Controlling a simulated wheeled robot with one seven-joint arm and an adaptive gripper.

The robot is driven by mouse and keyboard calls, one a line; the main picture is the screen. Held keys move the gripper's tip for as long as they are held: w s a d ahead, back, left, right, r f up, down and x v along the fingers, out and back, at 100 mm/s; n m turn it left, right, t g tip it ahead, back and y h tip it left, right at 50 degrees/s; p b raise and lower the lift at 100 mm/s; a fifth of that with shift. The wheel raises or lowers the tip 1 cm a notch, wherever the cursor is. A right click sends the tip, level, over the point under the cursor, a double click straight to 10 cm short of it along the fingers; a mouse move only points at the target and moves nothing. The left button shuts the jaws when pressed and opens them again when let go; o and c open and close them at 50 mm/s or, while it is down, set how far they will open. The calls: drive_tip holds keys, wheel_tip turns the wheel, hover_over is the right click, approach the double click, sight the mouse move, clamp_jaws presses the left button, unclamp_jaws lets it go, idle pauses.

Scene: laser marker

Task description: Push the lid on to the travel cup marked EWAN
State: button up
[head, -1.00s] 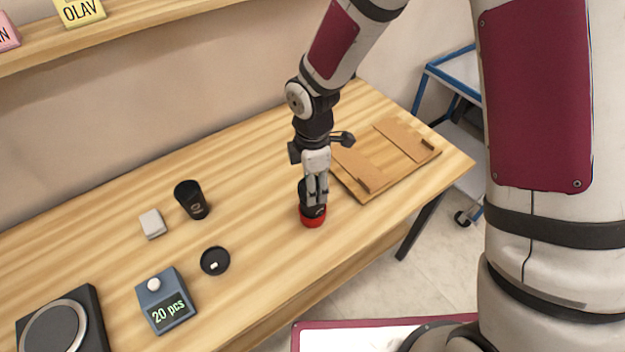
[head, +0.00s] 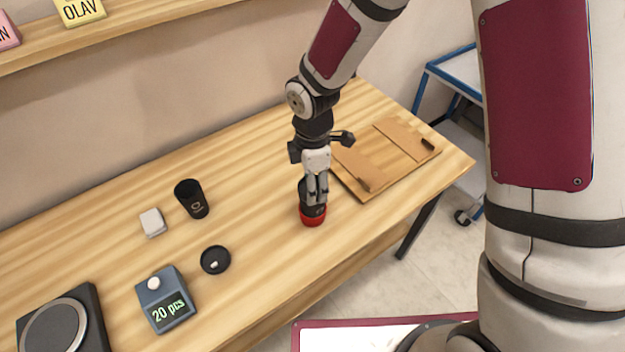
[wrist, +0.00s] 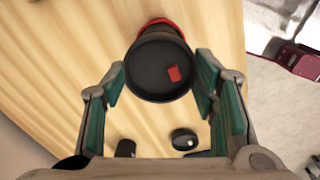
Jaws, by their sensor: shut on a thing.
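A dark travel cup with a red base (head: 312,219) stands upright on the wooden table, under my gripper. In the wrist view, a round black lid with a red tab (wrist: 158,72) lies over the cup's top, and the cup's red band (wrist: 163,22) shows behind it. My gripper (head: 317,198) points down with its fingers on either side of the lid, shut on it. Whether the lid is fully seated cannot be told. A second black cup (head: 191,199) stands open to the left. A loose black lid with a white tab (head: 215,260) lies in front of it. No name is readable on either cup.
A small grey-white block (head: 153,222), a blue counter reading 20 pcs (head: 167,312) and a black device with a round plate (head: 60,325) are at left. A wooden board (head: 375,190) lies right of the gripper. The table between the cups is clear.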

drive_tip(key=shift+f, duration=0.1)
idle(0.7)
drive_tip(key=o, duration=1.1)
drive_tip(key=shift+o, duration=0.2)
drive_tip(key=o, duration=0.4)
drive_tip(key=shift+r+p, duration=1.7)
drive_tip(key=shift+r, duration=1.85)
